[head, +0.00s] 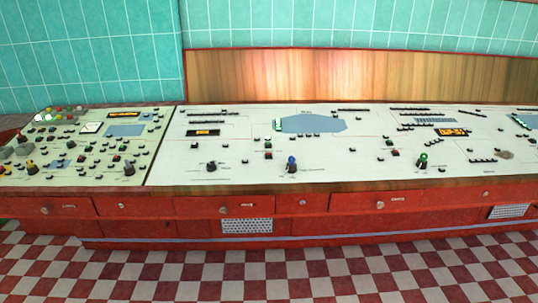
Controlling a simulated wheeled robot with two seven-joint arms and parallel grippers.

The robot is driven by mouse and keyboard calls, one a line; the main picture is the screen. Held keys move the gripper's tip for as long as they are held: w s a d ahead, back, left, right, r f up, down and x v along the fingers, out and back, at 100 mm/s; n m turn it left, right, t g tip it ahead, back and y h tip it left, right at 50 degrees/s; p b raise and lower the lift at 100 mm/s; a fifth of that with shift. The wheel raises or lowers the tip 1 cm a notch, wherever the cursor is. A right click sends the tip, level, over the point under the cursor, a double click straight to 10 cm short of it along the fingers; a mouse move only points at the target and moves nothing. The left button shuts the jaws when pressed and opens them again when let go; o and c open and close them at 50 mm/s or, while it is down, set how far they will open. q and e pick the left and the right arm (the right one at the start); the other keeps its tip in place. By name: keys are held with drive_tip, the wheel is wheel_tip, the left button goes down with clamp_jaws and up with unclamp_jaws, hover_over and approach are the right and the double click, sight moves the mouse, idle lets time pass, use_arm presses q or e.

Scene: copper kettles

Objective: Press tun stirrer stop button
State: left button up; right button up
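A long white control console (340,178) runs across the view with many small buttons, switches and knobs. Small red buttons show at the right centre (395,153) and near the middle (268,145). A blue-topped knob (292,163) and a green-ringed knob (423,159) stand near the front edge. The labels are too small to read, so I cannot tell which button is the tun stirrer stop. Neither of my grippers is in view.
A left console section (75,180) carries densely packed controls. Red drawers (345,202) and vents (247,226) line the front. The checkered floor (270,275) before the console is clear. A wooden panel (360,75) and teal tiles (90,50) stand behind.

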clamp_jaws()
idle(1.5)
